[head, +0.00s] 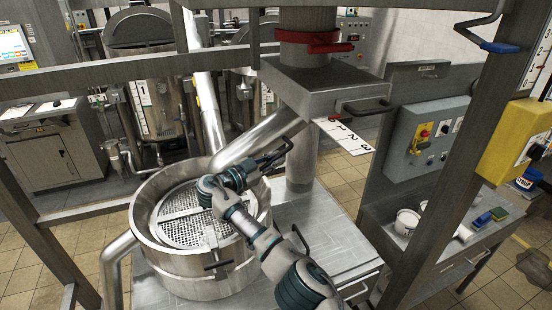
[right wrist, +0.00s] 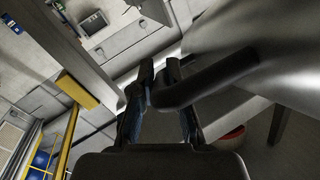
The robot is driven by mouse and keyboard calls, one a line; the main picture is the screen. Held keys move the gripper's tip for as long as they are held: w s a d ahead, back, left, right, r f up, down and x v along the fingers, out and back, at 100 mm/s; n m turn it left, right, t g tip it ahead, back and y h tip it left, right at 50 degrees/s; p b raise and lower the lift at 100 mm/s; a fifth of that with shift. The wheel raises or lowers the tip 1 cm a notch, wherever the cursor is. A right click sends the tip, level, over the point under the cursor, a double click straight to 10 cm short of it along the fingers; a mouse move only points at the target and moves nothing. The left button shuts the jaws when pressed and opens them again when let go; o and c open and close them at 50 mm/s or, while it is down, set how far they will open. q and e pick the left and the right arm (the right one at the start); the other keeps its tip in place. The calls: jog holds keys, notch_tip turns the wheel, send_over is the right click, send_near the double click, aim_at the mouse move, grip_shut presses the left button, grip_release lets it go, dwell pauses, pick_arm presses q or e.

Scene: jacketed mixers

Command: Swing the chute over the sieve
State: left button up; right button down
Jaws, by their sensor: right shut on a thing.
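The sieve (head: 180,222) is a round steel drum with a perforated screen and cross bars, in the middle left of the head view. The chute (head: 258,140) is a slanted steel tube coming down from below the overhead box. Its lower end appears above the sieve's back right rim; in the right wrist view the chute (right wrist: 250,45) fills the upper right. My right gripper (head: 281,155) is at the chute's side, shut on its black handle (right wrist: 208,82). The handle is partly hidden by the fingers in the head view. My left gripper is not in view.
A steel frame with posts and beams surrounds the station. A red-handled valve (head: 314,40) sits above the overhead box (head: 325,92). A grey control box (head: 425,138) and a shelf with a white tub (head: 406,222) stand at right. The steel deck (head: 315,235) beside the sieve is bare.

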jog(key=shift+r, duration=0.25)
jog(key=c, duration=1.2)
grip_release()
jog(key=shift+s+f, duration=0.1)
jog(key=shift+f, duration=0.2)
